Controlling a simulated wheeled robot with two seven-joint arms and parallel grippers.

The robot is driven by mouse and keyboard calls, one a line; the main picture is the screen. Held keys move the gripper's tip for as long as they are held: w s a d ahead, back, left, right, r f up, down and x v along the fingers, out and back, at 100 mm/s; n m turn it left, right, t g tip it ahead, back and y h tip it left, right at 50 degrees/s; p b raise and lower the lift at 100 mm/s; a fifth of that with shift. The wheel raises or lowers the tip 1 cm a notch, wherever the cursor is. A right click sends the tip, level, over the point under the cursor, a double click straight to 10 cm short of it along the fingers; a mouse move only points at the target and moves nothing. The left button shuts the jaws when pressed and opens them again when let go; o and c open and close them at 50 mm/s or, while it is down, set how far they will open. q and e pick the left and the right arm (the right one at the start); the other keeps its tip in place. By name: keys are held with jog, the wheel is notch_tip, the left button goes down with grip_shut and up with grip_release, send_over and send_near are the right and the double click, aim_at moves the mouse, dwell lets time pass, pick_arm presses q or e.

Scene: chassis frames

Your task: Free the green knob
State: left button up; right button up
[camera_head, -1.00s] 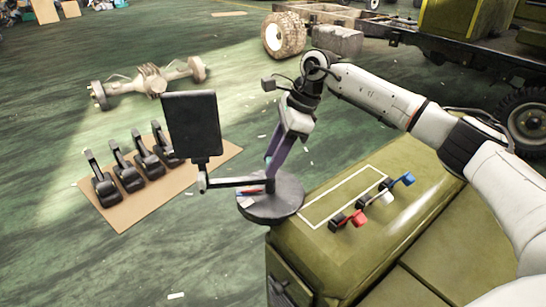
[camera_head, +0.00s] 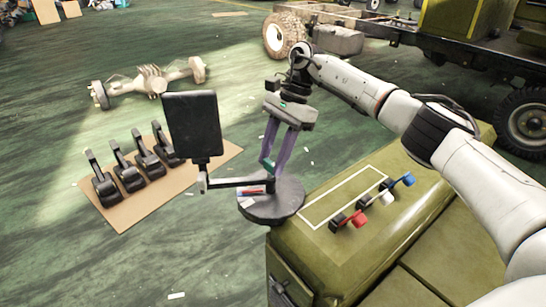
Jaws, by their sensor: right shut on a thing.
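My right gripper (camera_head: 273,168) points down over a round grey disc-shaped stand (camera_head: 285,203), its purple fingers converging at the tips. It is shut on a small green piece, apparently the green knob (camera_head: 266,162), which shows just above the disc, partly hidden by the fingers. I cannot tell whether the knob touches the disc. Red, white and blue knobs (camera_head: 387,197) with black bases stand on the olive box (camera_head: 340,250), beside a white painted outline. My left gripper is not in view.
A black screen (camera_head: 193,127) on a bracket stands close to the left of the gripper. Small red and blue pieces lie on the disc. Several black pedals (camera_head: 131,177) stand on a cardboard sheet (camera_head: 185,178). An axle (camera_head: 153,80) and a truck chassis lie behind.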

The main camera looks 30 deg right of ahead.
dwell(0.3)
jog(key=o, duration=1)
jog(key=shift+o, duration=0.2)
jog(key=shift+d+r, duration=0.1)
jog(key=shift+r, duration=0.05)
jog(key=v, duration=1)
